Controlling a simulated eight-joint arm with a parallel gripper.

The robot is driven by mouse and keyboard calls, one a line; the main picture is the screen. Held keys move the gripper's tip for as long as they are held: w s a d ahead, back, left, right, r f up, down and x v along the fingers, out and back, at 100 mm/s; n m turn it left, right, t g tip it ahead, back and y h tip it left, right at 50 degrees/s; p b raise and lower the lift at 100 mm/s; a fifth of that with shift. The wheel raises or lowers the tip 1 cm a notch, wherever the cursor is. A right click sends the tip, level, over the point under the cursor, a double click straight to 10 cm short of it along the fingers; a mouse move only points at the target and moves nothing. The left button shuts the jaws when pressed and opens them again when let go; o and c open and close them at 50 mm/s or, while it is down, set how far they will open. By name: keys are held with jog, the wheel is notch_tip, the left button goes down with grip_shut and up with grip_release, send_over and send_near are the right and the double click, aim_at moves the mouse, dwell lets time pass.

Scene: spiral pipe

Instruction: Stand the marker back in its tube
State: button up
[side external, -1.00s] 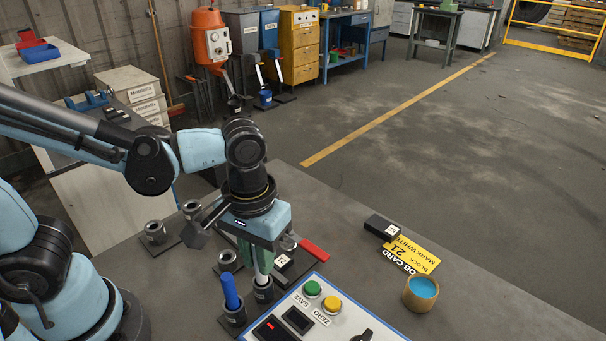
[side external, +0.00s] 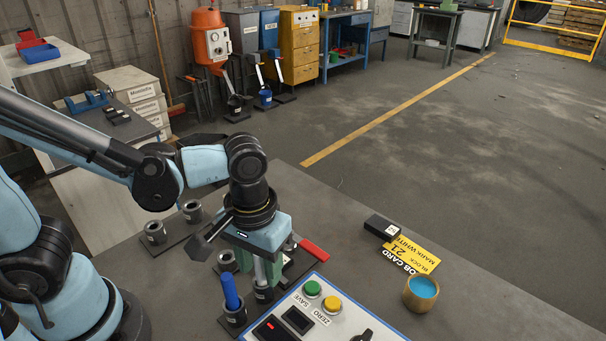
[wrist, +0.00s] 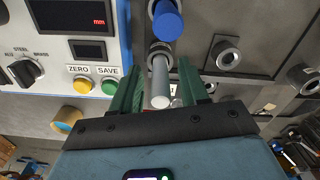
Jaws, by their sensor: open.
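A pale grey-white marker (side external: 260,270) stands upright in a dark tube (side external: 264,294) in the side view. In the wrist view the marker (wrist: 160,82) rises toward the camera between my fingers, with its lower end inside the tube. My gripper (side external: 263,277) points down over it. The green fingers are apart, one on each side of the marker, and my gripper (wrist: 157,82) shows a gap beside it. A blue marker (side external: 231,291) stands in a neighbouring tube (side external: 234,315), and its blue end (wrist: 166,20) also shows in the wrist view.
A control panel (side external: 309,318) with green and yellow buttons lies close to the right. Empty dark tubes (side external: 155,232) stand to the left. A red-handled item (side external: 314,250), a yellow job card (side external: 412,254) and a cup with blue contents (side external: 421,292) lie further right.

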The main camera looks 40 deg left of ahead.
jog(key=shift+r, duration=0.1)
notch_tip(320, 180, up, 12)
jog(key=shift+f, duration=0.1)
jog(key=w+a+f+m+t, duration=0.1)
jog(key=w+a+f+t, duration=0.1)
jog(key=a, duration=0.4)
jog(key=w+a+f+m+t, duration=0.2)
jog(key=a+t, duration=0.3)
jog(key=a, duration=0.1)
jog(key=shift+w+f, duration=0.2)
jog(key=shift+w, duration=0.15)
jog(key=shift+d, duration=0.1)
dwell(0.9)
